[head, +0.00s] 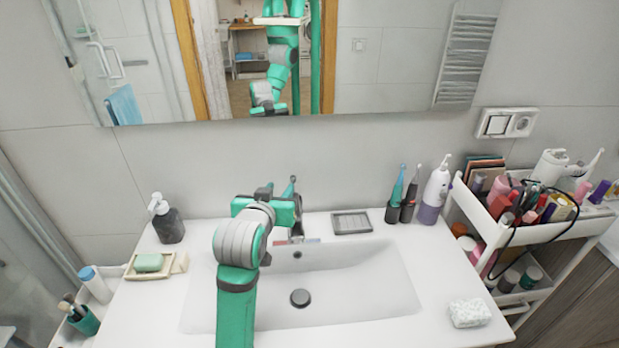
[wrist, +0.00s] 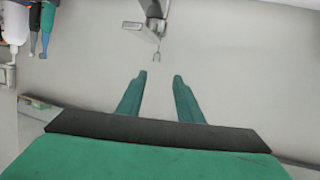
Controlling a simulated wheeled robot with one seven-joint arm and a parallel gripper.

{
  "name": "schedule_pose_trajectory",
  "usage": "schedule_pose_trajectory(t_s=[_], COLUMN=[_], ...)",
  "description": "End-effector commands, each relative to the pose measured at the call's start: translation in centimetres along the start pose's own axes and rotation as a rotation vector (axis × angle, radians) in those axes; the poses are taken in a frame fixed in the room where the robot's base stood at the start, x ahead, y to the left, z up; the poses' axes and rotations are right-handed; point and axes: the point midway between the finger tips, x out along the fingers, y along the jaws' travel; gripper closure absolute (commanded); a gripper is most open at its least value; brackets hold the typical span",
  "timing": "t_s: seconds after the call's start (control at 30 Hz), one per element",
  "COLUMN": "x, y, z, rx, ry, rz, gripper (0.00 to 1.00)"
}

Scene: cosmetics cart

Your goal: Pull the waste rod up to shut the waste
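The grey metal tap (wrist: 154,14) shows upside down at the top of the wrist view. A small thin metal piece with a looped end (wrist: 157,57), which looks like the waste rod, shows beside it. My gripper (wrist: 159,77) is open and empty. Its two green fingers point towards the small piece, which lies between their lines, just past the tips; I see no contact. In the head view my gripper (head: 293,186) is above the back of the basin, and my arm hides most of the tap. The dark round waste plug (head: 300,298) sits in the basin (head: 370,290).
A grey soap tray (head: 352,222), toothbrush holders (head: 399,212) and a white-purple bottle (head: 434,190) stand right of the tap. A dark soap dispenser (head: 168,222) and green soap (head: 148,262) are left. The wall and mirror (head: 390,60) rise close behind. A loaded cart (head: 500,235) stands right.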

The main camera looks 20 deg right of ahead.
Motion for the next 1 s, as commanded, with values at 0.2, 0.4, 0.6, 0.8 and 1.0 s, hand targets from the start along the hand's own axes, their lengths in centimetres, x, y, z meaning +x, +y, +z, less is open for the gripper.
schedule_pose_trajectory(t_s=[0.2,0.4,0.6,0.8,1.0], x=[0.1,2.3,5.9,8.9,10.4], y=[-0.3,-0.3,-0.4,-0.4,-0.3], z=[-0.6,-0.3,-0.1,0.0,0.1], rx=[0.036,0.037,0.037,0.037,0.037], ry=[-0.057,-0.063,-0.062,-0.060,-0.060], rz=[-0.007,-0.007,-0.008,-0.007,-0.007], gripper=[0.67,0.67,0.67,0.67,0.67])
